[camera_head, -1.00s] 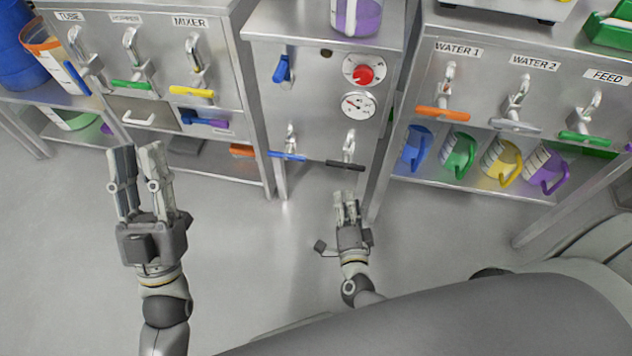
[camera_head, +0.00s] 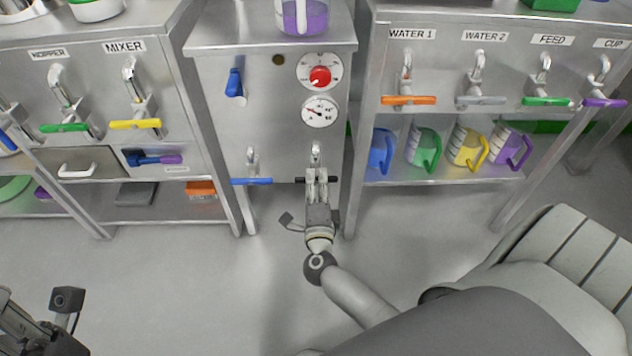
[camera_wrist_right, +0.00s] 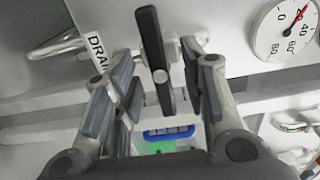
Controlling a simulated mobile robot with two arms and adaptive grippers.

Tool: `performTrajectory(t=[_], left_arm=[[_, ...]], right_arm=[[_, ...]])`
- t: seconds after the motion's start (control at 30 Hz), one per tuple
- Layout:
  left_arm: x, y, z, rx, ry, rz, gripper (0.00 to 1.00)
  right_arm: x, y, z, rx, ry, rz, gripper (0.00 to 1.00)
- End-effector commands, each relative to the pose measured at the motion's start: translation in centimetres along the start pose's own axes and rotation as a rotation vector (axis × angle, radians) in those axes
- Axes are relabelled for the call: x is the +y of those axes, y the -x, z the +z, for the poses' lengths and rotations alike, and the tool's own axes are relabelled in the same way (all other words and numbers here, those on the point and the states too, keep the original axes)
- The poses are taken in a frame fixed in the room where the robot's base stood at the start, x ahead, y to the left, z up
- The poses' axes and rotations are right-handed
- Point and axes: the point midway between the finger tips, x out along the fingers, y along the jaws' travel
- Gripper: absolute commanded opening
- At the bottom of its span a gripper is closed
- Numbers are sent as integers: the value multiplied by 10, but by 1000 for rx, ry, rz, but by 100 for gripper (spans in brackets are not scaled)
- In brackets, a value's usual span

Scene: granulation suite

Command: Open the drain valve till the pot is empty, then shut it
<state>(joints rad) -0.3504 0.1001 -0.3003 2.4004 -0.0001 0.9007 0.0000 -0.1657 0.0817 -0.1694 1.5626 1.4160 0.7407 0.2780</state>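The drain valve's black bar handle (camera_head: 302,180) is on the low front of the middle steel cabinet (camera_head: 220,120), below a gauge. My right gripper (camera_head: 317,177) is at this handle. In the wrist view its fingers (camera_wrist_right: 160,80) are open, one pair on each side of the handle, with gaps visible. My left gripper is only partly in view at the lower left (camera_head: 35,325); its fingertips are not clear. I cannot make out the pot's contents.
A blue-handled valve (camera_head: 251,181) sits just left of the drain valve. Above are a blue lever (camera_head: 234,84), a red knob (camera_head: 320,76) and a round gauge (camera_head: 320,112). Side cabinets carry labelled valves; coloured jugs (camera_head: 425,150) stand on the right shelf.

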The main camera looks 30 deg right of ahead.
Motion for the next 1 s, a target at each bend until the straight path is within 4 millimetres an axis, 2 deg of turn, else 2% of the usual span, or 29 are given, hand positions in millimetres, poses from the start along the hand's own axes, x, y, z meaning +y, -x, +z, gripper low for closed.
performTrajectory(t=[0.03,0.2,0.47,0.77,1.0], left_arm=[[0,3,1,0,0,0,27],[0,5,1,-1,0,0,27],[0,5,1,-2,0,0,27],[0,5,2,-2,1,0,27],[0,3,1,-2,0,0,27]], right_arm=[[1,-7,0,1,1,-2,39],[1,-17,0,0,1,0,39],[0,-18,0,0,1,1,39],[0,-17,0,0,1,1,2],[0,-17,0,0,7,1,0]])
